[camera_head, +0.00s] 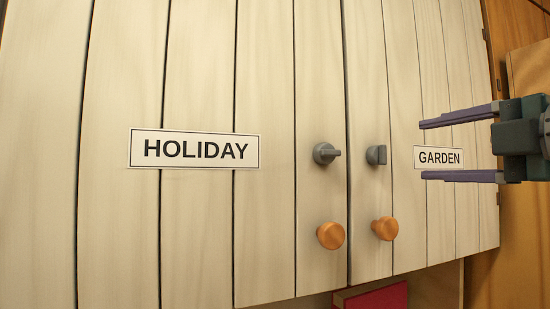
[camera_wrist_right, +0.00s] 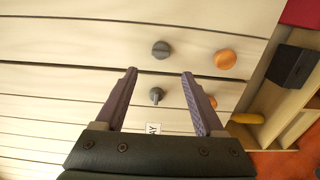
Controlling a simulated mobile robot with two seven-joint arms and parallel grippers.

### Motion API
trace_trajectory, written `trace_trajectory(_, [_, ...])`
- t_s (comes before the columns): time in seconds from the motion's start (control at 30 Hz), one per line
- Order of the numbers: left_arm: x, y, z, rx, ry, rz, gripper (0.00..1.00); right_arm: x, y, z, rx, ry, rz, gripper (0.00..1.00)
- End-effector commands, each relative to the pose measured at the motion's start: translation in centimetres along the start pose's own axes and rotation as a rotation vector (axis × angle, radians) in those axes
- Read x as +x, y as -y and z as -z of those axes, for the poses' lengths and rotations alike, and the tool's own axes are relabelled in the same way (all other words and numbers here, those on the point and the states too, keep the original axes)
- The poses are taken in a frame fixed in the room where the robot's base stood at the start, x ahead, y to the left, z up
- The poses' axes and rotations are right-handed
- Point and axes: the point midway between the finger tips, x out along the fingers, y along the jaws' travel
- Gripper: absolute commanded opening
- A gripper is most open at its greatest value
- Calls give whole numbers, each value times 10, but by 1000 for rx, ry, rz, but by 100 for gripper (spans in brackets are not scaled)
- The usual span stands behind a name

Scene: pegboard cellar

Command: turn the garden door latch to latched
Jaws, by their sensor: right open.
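The garden door (camera_head: 405,70) is the pale plank door on the right, with a white GARDEN label (camera_head: 438,157). Its grey latch knob (camera_head: 376,155) sits near the door's inner edge, its raised grip upright in the head view. The latch also shows in the right wrist view (camera_wrist_right: 160,49), beyond the fingertips. My right gripper (camera_head: 422,150) comes in from the right, open and empty, its fingers pointing left above and below the label. The fingers also show in the wrist view (camera_wrist_right: 160,73). They appear apart from the latch. My left gripper is not in view.
The HOLIDAY door (camera_head: 200,60) on the left has its own grey latch (camera_head: 326,153), grip pointing sideways. Orange round knobs sit below both latches, on the holiday door (camera_head: 331,235) and garden door (camera_head: 385,228). A red object (camera_head: 372,296) shows below the doors.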

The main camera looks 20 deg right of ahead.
Motion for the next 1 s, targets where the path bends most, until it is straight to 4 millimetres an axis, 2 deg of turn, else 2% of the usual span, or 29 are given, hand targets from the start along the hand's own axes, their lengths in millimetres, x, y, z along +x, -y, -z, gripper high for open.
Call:
trace_trajectory(0.37, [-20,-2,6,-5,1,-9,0,27,-6,-1,5,2,-3,71])
trace_trajectory(0.7, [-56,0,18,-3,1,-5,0,70,-7,-1,8,4,0,71])
trace_trajectory(1.0, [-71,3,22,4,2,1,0,95,-1,0,3,1,2,71])
